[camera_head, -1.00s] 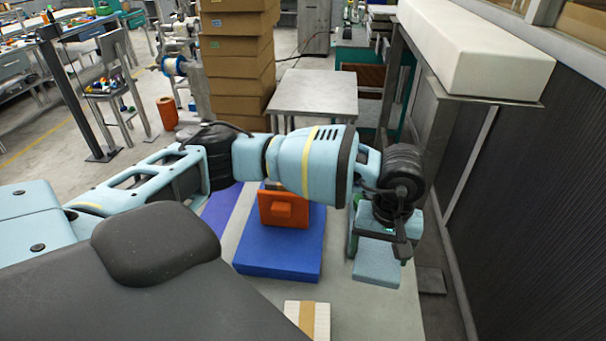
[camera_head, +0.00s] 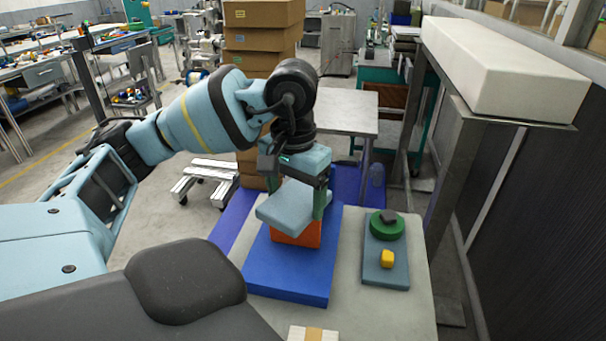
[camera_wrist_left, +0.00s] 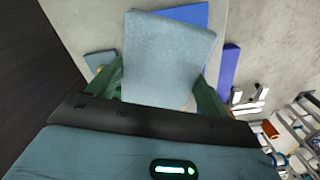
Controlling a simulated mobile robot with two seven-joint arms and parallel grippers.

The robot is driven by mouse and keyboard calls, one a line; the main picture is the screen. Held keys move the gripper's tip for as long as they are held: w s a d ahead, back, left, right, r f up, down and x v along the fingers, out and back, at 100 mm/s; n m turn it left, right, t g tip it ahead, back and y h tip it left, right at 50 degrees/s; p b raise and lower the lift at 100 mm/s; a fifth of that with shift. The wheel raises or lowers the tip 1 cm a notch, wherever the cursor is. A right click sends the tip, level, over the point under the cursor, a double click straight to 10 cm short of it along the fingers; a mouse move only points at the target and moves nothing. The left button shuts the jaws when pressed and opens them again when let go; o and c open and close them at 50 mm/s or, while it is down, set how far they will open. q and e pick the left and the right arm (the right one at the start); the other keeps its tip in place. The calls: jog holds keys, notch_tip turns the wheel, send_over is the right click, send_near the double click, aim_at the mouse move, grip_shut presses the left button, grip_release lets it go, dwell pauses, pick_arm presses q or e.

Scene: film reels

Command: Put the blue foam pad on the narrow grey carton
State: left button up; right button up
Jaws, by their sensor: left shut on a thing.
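My left gripper (camera_head: 294,204) is shut on a pale blue foam pad (camera_head: 278,209), its green fingers on opposite sides. The pad also fills the middle of the left wrist view (camera_wrist_left: 168,58). In the head view it hangs over an orange block (camera_head: 298,236) on a blue slab (camera_head: 290,277); I cannot tell whether it touches the block. A narrow grey-blue flat piece (camera_head: 386,276) lies to the right, bearing a green round thing (camera_head: 387,229) and a yellow block (camera_head: 387,259). I cannot tell surely which thing is the narrow grey carton. My right gripper is not in view.
The pale tabletop (camera_head: 375,313) is bare at the front right. A striped block (camera_head: 312,334) sits at its near edge. A tall metal frame with a long white block (camera_head: 510,75) stands at right. Stacked brown boxes (camera_head: 262,40) stand behind the arm.

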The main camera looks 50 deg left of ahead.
pick_arm(q)
jog(key=w+a, duration=0.6)
jog(key=w, duration=0.1)
jog(key=w+a+f+p, duration=0.1)
jog(key=w+a, duration=0.2)
jog(key=shift+w+a+f, duration=0.1)
jog(key=shift+w, duration=0.15)
jog(key=shift+w+a, duration=0.3)
jog(key=shift+w, duration=0.1)
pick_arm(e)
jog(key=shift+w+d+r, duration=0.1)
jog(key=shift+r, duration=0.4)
pick_arm(q)
jog(key=shift+a, duration=0.1)
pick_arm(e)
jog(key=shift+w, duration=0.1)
pick_arm(q)
jog(key=shift+w+a+f, duration=0.15)
jog(key=shift+w+f, duration=0.05)
notch_tip(320, 180, down, 3)
jog(key=shift+f+p, duration=0.1)
jog(key=shift+p, duration=0.2)
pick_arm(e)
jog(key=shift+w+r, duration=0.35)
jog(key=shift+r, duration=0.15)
pick_arm(q)
jog(key=shift+f, duration=0.1)
